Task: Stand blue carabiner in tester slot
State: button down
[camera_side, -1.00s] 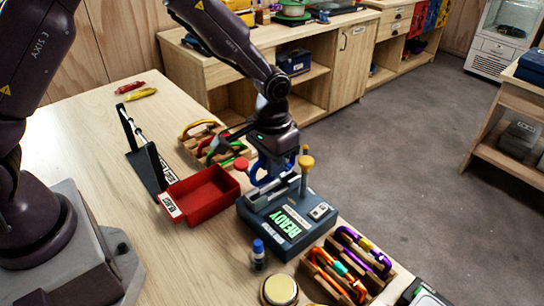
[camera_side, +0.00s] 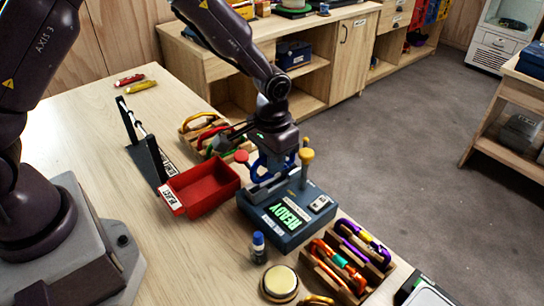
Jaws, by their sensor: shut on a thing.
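The blue carabiner (camera_side: 259,171) is upright in my gripper (camera_side: 273,152), over the back part of the tester. My gripper is shut on its upper part, and the fingertips are partly hidden. The tester (camera_side: 284,225) is a dark blue-grey box with a green READY screen, grey slot blocks (camera_side: 270,188) on top, and red and yellow knobs. The carabiner's lower end meets the slot blocks in this view. I cannot tell whether it is seated in the slot or just above it.
A red bin (camera_side: 203,190) stands left of the tester. Racks of colored carabiners stand behind (camera_side: 200,130) and in front right (camera_side: 345,262). A small blue-capped bottle (camera_side: 258,247) and a round brass-colored disc (camera_side: 280,281) are in front.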

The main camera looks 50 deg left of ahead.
jog(key=shift+f, duration=1.2)
jog(key=shift+f, duration=0.6)
jog(key=c, duration=1.1)
grip_release()
